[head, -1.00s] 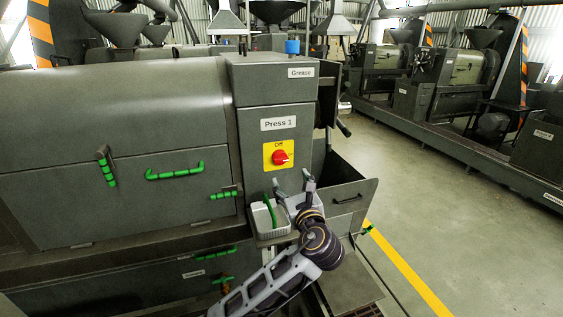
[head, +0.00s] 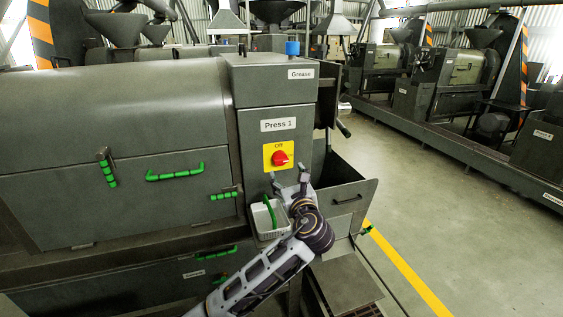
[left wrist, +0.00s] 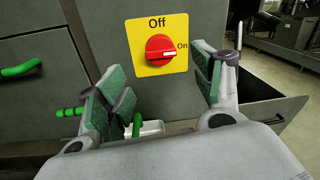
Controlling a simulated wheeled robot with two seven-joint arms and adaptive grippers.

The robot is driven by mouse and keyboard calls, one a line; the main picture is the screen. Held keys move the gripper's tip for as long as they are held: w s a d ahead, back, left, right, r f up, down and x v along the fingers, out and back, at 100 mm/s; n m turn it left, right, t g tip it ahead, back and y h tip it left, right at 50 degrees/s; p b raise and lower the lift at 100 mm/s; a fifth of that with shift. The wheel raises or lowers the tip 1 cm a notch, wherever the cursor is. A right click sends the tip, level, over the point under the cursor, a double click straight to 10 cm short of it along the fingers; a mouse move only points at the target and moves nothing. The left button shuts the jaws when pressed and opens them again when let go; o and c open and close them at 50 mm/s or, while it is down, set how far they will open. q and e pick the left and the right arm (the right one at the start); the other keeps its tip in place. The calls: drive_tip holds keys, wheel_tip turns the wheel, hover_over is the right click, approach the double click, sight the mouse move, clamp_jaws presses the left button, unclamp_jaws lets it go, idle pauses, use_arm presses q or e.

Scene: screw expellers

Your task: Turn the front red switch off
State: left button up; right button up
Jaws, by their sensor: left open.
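The red switch (head: 280,158) is a round knob on a yellow plate (head: 269,164) on the front of the Press 1 cabinet. In the left wrist view the red switch (left wrist: 160,49) sits ahead, between and above my fingers. Its white mark points right, toward "On"; "Off" is printed above it. My left gripper (head: 288,180) is open and empty just below the plate, apart from the knob. In the left wrist view its green-padded fingers (left wrist: 165,85) are spread wide. My right gripper is not in view.
A small light tray (head: 258,222) with a green-handled item (head: 270,212) is mounted below the switch. An open dark metal bin (head: 346,190) juts out to the right of the cabinet. Green handles (head: 175,172) line the press at left. The floor at right is clear.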

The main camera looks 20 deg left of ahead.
sight(282, 161)
use_arm(q)
drive_tip(key=shift+p+x, duration=0.6)
drive_tip(key=shift+x, duration=4.15)
drive_tip(key=c, duration=1)
